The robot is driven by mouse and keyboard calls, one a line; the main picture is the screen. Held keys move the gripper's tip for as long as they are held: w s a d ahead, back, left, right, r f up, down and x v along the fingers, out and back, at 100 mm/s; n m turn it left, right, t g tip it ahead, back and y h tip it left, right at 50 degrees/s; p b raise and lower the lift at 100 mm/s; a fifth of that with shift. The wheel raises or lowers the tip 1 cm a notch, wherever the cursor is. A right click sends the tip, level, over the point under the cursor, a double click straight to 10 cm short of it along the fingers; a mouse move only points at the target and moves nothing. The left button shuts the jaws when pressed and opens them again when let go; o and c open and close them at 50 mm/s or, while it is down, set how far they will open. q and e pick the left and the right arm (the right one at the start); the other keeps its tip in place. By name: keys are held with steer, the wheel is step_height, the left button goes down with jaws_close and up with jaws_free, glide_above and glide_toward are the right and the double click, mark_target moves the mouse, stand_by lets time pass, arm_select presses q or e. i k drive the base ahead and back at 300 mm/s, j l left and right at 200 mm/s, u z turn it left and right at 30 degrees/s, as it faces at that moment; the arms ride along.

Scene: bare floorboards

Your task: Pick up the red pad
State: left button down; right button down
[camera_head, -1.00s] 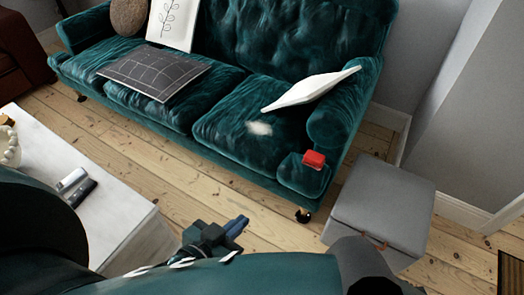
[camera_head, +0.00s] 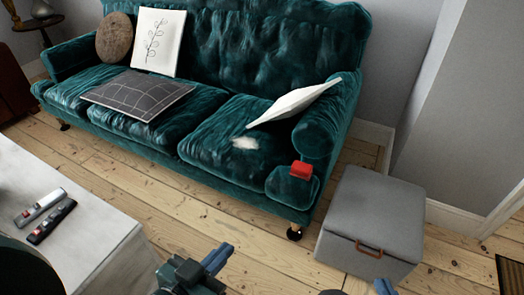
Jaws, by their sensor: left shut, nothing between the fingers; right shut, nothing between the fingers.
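A teal velvet sofa (camera_head: 168,146) holds cushions and a dark grid-patterned panel (camera_head: 137,94). A grey storage box (camera_head: 371,216) stands right of the armrest. A white table (camera_head: 98,236) with two remotes is at lower left. Bare floorboards (camera_head: 160,205) lie between table and sofa.

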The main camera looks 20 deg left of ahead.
mark_target(300, 169)
steer(key=i+j+z, duration=0.3)
steer(key=z, duration=0.2)
steer(key=i+j+z, duration=0.2)
steer(key=j+z, duration=0.3)
steer(key=i+j+z, duration=0.1)
steer(key=j+z, duration=0.35)
